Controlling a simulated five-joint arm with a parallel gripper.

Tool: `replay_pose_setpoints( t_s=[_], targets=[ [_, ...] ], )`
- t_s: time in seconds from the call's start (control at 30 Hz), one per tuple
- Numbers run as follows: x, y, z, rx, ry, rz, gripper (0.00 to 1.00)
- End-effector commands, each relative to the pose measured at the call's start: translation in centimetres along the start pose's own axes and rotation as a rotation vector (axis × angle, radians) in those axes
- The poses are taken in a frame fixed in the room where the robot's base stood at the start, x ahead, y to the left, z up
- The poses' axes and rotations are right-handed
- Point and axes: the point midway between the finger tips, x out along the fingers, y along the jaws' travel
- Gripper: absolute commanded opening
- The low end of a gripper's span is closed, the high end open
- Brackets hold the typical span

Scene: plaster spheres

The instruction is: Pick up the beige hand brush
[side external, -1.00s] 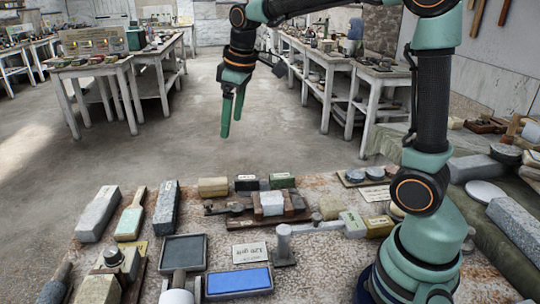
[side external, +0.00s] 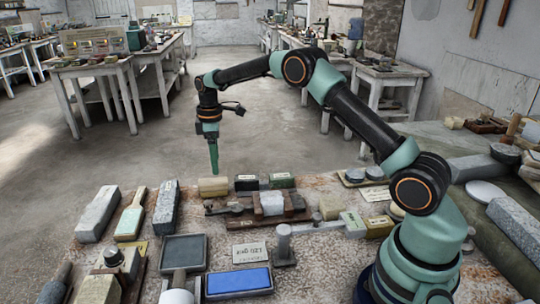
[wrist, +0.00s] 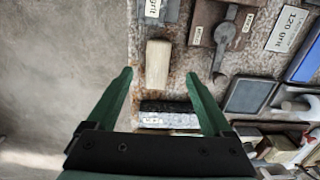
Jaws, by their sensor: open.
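The beige hand brush (side external: 213,186) appears as a short, block-like tan piece at the far edge of the stone table, its bristles not clearly visible. In the wrist view the beige hand brush (wrist: 158,62) lies lengthwise between the tips of my gripper (wrist: 158,74), which is open with a finger on each side and nothing held. In the side view my gripper (side external: 214,170) points straight down, its fingers overlapping. Its tips are just above or behind the brush; the exact gap cannot be told.
A dark labelled block (side external: 246,184) stands close right of the brush. A dark long stone (side external: 166,208) lies to its left. A wooden board with a pale block (side external: 271,203) sits in front. The grey tray (side external: 183,250) is nearer. Bare floor lies beyond the table's far edge.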

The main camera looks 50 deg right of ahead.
Motion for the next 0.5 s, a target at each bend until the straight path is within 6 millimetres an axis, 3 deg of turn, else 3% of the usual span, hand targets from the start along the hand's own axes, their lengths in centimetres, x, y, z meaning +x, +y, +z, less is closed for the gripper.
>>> replay_pose_setpoints(
  t_s=[0.2, 0.5],
  targets=[
    [3.6, 0.0, 0.0, 0.001, -0.002, -0.002, 0.85],
    [5.9, 0.1, -0.2, 0.001, -0.001, -0.001, 0.85]
  ],
)
